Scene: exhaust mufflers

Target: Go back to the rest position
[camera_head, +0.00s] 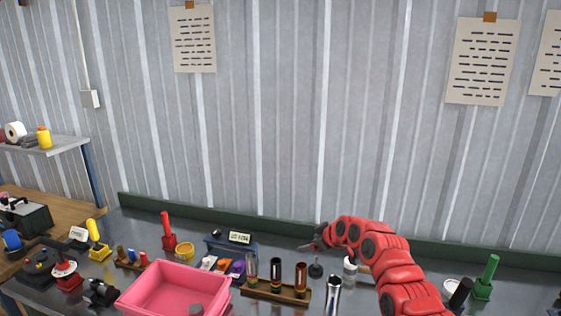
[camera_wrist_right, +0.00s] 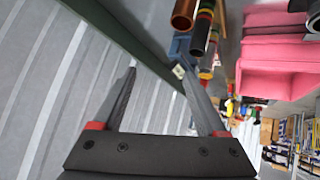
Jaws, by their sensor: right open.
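My right gripper (camera_head: 311,246) is at the end of the red right arm, above the back part of the metal table. In the right wrist view its two dark fingers (camera_wrist_right: 165,95) are spread apart with nothing between them. Exhaust tubes (camera_head: 275,275) stand upright in a wooden rack left of the gripper; their upper parts also show in the right wrist view (camera_wrist_right: 200,35). My left gripper does not show in either view.
A pink bin (camera_head: 150,284) stands at the front left with a grey round item in it. A small display box (camera_head: 232,242), a red tool (camera_head: 168,230) and a green tool (camera_head: 486,278) stand on the table. A corrugated metal wall (camera_head: 290,120) rises behind a green back rail.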

